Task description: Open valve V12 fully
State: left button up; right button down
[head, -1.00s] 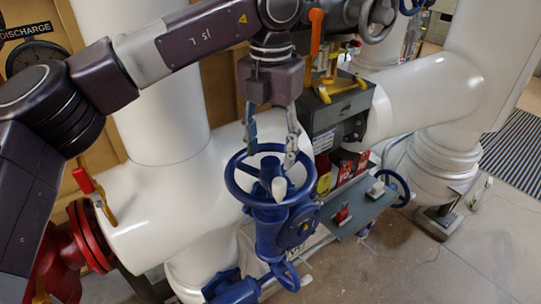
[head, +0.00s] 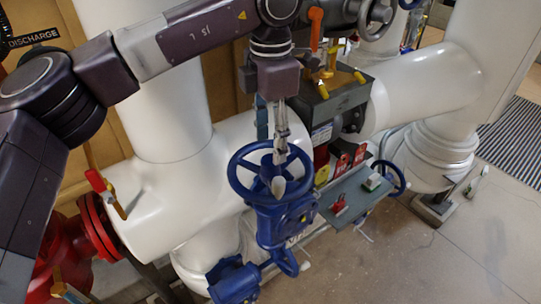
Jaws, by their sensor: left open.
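A blue valve with a round spoked handwheel (head: 240,183) stands in the middle of the head view, in front of the white pipe. I cannot read a V12 label on it. My left gripper (head: 280,158) points down at the far right part of this wheel, its fingers overlapping the rim and hub area in the picture. It is open; I cannot tell whether a finger touches the wheel. A pale tag or knob (head: 278,187) shows by the hub. My right gripper is not in view.
A grey shelf (head: 352,198) with red tags sits just right of the wheel. A smaller blue handwheel (head: 397,178) is beyond it. White pipes (head: 150,90) stand behind. Open floor (head: 440,260) lies at lower right.

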aim_at(271, 159)
pick_arm(q)
jog(key=shift+m, duration=0.7)
jog(key=shift+f, duration=0.1)
jog(key=shift+f+b, duration=2.1)
jog(key=shift+f, duration=1)
jog(key=shift+s+f, duration=0.1)
jog(key=shift+s, duration=0.15)
jog(key=shift+w, duration=0.1)
jog(key=shift+w+f, duration=0.1)
jog(key=shift+w, duration=0.05)
jog(key=c, duration=1)
